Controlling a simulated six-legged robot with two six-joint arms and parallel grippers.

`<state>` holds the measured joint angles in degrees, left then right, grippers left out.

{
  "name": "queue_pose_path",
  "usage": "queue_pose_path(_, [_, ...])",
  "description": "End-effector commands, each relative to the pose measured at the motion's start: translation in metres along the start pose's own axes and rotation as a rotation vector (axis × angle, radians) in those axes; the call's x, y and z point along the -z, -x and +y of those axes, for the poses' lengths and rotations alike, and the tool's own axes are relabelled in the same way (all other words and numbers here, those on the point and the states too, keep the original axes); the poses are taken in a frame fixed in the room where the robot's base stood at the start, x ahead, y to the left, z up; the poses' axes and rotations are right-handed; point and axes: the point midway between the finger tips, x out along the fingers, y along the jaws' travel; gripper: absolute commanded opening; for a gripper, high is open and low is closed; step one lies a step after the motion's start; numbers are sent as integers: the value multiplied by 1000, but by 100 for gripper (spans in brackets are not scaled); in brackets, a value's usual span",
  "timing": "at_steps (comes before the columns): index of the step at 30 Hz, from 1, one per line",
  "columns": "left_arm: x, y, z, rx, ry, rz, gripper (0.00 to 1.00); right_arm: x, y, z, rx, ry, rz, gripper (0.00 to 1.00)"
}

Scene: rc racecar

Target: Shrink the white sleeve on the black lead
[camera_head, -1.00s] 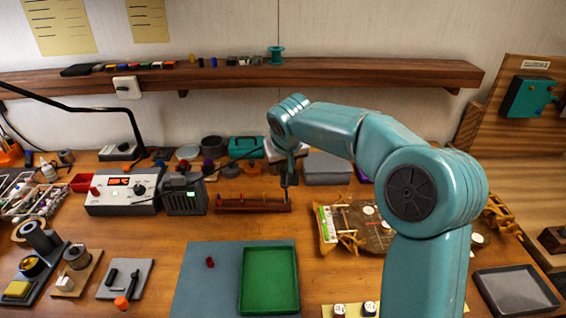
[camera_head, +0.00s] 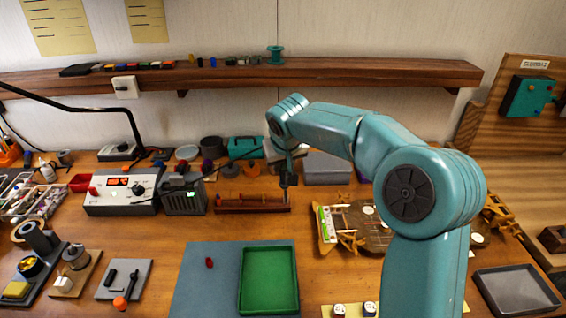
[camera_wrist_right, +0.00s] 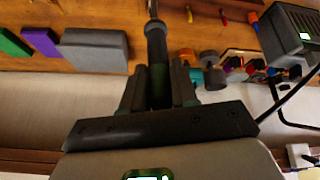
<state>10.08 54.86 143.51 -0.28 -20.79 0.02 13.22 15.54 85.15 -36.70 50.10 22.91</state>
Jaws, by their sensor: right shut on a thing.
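My right gripper (camera_wrist_right: 158,88) is shut on a dark cylindrical tool handle (camera_wrist_right: 156,45) with a metal tip, seen in the right wrist view. In the head view the right gripper (camera_head: 289,180) is at the right end of the dark red wooden rack (camera_head: 235,208); I cannot tell whether the tool touches the rack. The white sleeve and the black lead cannot be made out. The car chassis (camera_head: 375,238), with white discs on it, lies to the right of the rack, partly behind my right arm. My left gripper is not in view.
A dark grey unit (camera_head: 183,198) with a green display and a grey station (camera_head: 122,202) with an orange display stand left of the rack. A black cable runs from the dark unit toward my right gripper. In front lie a blue mat (camera_head: 205,290) and a green tray (camera_head: 270,249).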

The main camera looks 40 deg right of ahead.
Motion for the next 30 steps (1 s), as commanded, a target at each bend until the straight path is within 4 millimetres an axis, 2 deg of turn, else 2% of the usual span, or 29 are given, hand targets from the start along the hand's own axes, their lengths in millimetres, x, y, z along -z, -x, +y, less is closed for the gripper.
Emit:
queue_pose_path(17, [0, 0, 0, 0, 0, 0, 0, 0, 1, 0, 0, 0, 1, 1])
queue_pose_path(30, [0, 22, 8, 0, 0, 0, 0, 13, 33, 2, 0, 0, 1, 1])
